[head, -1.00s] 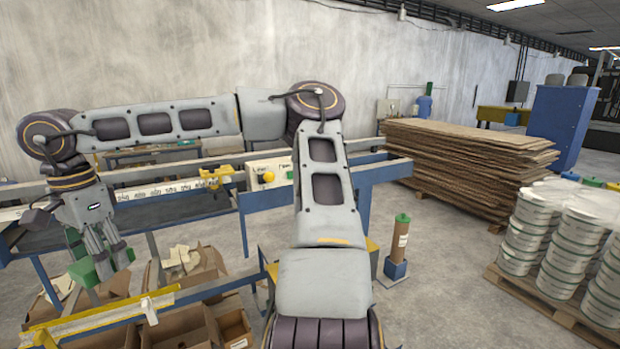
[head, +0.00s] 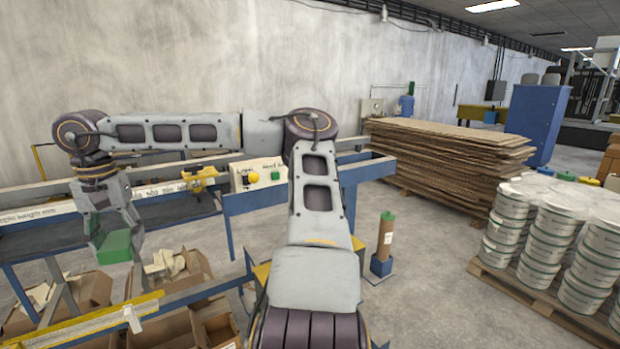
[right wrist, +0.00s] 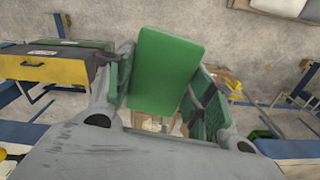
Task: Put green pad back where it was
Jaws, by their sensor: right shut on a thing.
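The green pad (head: 119,246) is a flat green block held at the tips of my right gripper (head: 118,238), at the left of the head view. In the right wrist view the pad (right wrist: 165,72) stands between the two fingers of my right gripper (right wrist: 162,95). The fingers are shut on it. In the head view the pad hangs above the blue bench frame and the cardboard boxes, apart from them. My left gripper is in neither view.
Open cardboard boxes (head: 183,283) with scraps stand below the blue bench. A yellow rail (head: 95,321) crosses the lower left. A drawer unit with a yellow front (right wrist: 45,70) shows in the wrist view. White buckets (head: 515,225) on a pallet stand right.

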